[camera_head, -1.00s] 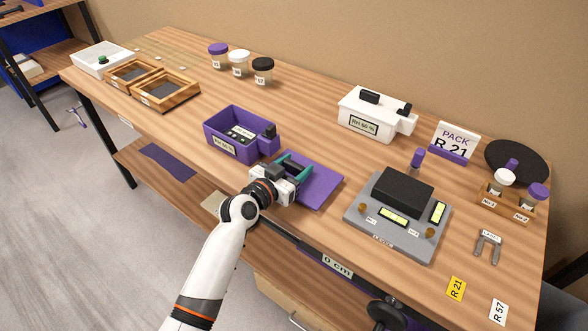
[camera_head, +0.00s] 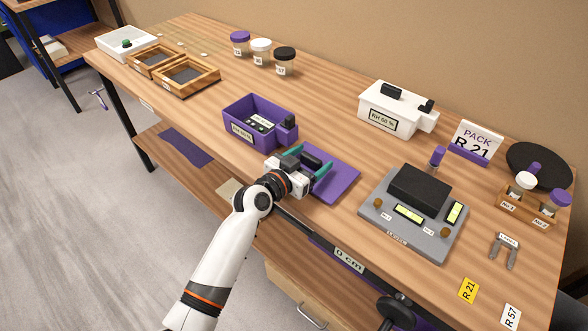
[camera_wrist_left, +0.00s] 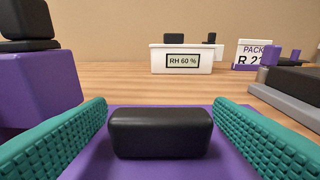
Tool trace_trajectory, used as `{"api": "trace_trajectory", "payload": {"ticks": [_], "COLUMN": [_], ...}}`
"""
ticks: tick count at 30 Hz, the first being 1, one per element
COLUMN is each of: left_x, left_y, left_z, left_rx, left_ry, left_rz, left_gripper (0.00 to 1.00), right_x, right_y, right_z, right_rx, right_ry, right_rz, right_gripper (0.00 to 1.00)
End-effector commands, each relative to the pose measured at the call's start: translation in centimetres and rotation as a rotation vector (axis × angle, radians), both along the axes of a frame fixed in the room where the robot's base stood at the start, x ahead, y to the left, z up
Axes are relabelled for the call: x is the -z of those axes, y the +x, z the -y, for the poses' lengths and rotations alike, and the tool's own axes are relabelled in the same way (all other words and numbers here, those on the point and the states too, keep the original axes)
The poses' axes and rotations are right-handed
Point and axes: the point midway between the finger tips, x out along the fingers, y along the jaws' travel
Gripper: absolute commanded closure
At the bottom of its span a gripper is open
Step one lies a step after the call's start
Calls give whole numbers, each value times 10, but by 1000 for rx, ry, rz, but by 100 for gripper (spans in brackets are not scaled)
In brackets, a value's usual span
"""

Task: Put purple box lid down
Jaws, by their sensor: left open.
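The purple box lid (camera_head: 340,184) lies flat on the wooden table, in front of and to the right of the open purple box (camera_head: 254,108). Its black handle shows in the left wrist view (camera_wrist_left: 160,132). My left gripper (camera_head: 311,165) is open, with its teal fingers on either side of the handle and a gap on both sides. The purple box shows small dark items and a label inside; it also shows in the left wrist view (camera_wrist_left: 36,85). My right gripper is not in view.
A grey device with a black top (camera_head: 413,213) stands right of the lid. A white box labelled RH 60 % (camera_head: 386,119) stands behind. Jars (camera_head: 261,52) and wooden trays (camera_head: 186,76) are at the back left. Table space between the lid and white box is clear.

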Motion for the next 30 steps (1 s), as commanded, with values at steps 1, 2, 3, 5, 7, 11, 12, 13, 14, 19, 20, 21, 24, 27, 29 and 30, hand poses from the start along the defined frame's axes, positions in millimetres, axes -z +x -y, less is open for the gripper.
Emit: {"api": "trace_trajectory", "payload": {"ticks": [1, 2, 3, 5, 7, 11, 12, 13, 14, 19, 20, 21, 24, 27, 29, 30], "left_x": [1, 0, -1, -2, -5, -9, -11, -11, -12, -15, -15, -15, -16, -16, -16, -16], "left_y": [-7, -11, -18, -29, -41, -63, -69, -73, -76, -88, -89, -90, -91, -91, -91, -91], "left_z": [-6, -9, -13, -21, -30, -46, -50, -52, -55, -64, -65, -65, -66, -66, -66, -66], "left_rx": [-1, -1, -1, -1, 0, 0, 1, 0, 0, 0, 0, 0, 0, 0, 0, 0], "left_ry": [3, 3, 5, 5, 5, 4, 5, 5, 4, 3, 3, 3, 2, 1, 1, 1], "left_rz": [-1, -1, -1, -2, -2, -2, -2, -1, -2, -2, -2, -2, -2, -2, -2, -2], "left_gripper": [24, 24, 24, 24, 24, 24, 24, 24, 24, 24, 24, 24, 24, 24, 24, 24], "right_x": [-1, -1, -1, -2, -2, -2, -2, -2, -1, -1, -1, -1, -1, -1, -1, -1], "right_y": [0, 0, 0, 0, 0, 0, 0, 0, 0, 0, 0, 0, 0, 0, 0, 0], "right_z": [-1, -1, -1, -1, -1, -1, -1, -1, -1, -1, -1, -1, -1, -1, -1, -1], "right_rx": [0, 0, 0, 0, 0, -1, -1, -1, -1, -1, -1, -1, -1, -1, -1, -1], "right_ry": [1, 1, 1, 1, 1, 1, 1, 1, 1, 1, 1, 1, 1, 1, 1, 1], "right_rz": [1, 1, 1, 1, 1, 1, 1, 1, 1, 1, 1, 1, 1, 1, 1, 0], "right_gripper": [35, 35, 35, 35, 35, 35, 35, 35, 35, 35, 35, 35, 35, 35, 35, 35]}}
